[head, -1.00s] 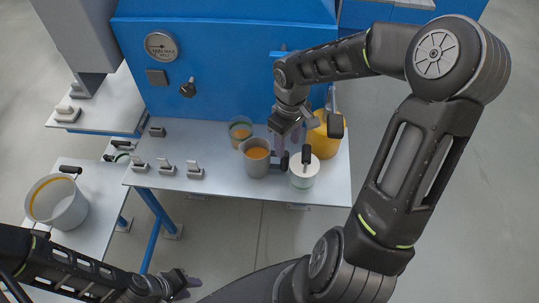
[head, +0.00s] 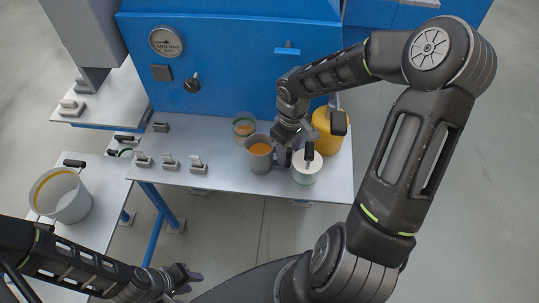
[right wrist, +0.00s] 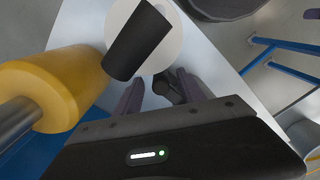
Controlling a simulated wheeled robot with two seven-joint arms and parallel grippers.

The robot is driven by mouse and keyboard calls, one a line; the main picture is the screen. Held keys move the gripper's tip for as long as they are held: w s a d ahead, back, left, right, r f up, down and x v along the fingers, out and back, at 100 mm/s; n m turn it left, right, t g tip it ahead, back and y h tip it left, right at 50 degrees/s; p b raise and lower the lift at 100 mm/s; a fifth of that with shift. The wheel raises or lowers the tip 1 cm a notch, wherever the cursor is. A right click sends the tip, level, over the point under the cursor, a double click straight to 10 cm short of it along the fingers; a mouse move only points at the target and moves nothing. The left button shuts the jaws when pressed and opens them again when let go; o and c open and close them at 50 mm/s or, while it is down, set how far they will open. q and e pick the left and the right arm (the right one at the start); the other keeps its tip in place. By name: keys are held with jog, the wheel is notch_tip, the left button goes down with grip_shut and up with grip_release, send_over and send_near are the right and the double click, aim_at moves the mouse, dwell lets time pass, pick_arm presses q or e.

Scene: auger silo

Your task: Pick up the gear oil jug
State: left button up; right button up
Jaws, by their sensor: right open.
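The grey jug (head: 258,160) with amber liquid inside, which I take for the gear oil jug, stands upright on the metal shelf. Its dark handle is on its right side. My right gripper (head: 287,150) is just right of the jug, low beside the handle. In the right wrist view my right gripper (right wrist: 160,92) is open, with a dark part, seemingly the handle (right wrist: 167,85), between its two fingers; I cannot tell contact.
A white-lidded container (head: 306,168) with a black handle stands close right of my right gripper. A yellow container (head: 328,130) is behind it. A glass cup (head: 244,126) stands behind the jug. Clamps line the left part of the shelf (head: 225,178). A pot (head: 62,196) stands far left.

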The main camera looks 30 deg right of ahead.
aim_at(289, 157)
jog(key=shift+f, duration=1.5)
grip_shut()
dwell(0.6)
